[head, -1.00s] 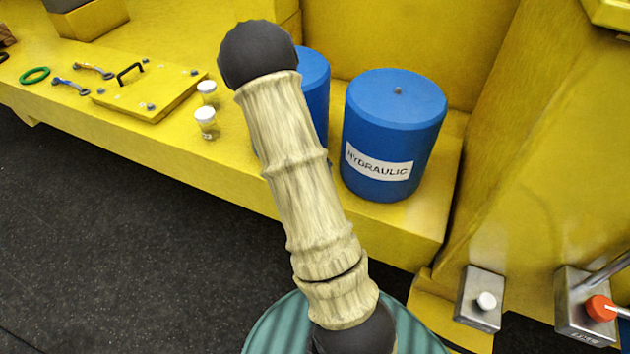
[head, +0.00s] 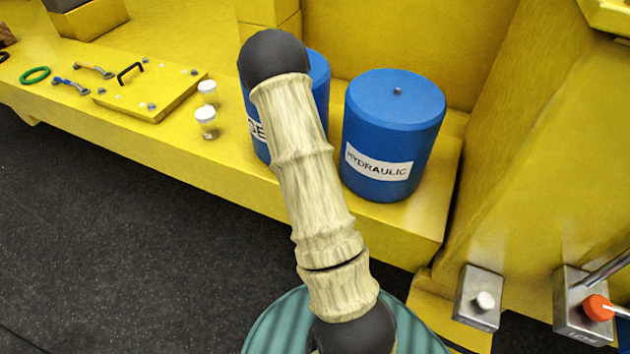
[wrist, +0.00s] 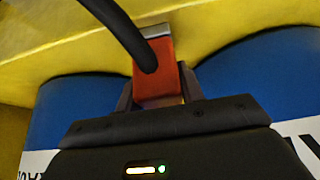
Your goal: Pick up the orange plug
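The orange plug (wrist: 156,85) is in the upper middle of the wrist view. It is a red-orange block with a silver end (wrist: 155,31), and a thick black cable (wrist: 118,25) curves across its front. The dark fingers of my gripper (wrist: 158,90) stand close against both sides of the plug and appear shut on it. Part of the plug is hidden by the cable and the gripper body. In the head view my arm covers the gripper, and the plug cannot be made out there.
Two blue drums, one labelled HYDRAULIC (head: 392,125), stand on a yellow ledge (head: 205,160). Two white-capped jars (head: 206,122) and a yellow cover plate (head: 150,90) lie left. Grey metal boxes, one with an orange-red knob (head: 598,307), are at right. The dark floor is clear.

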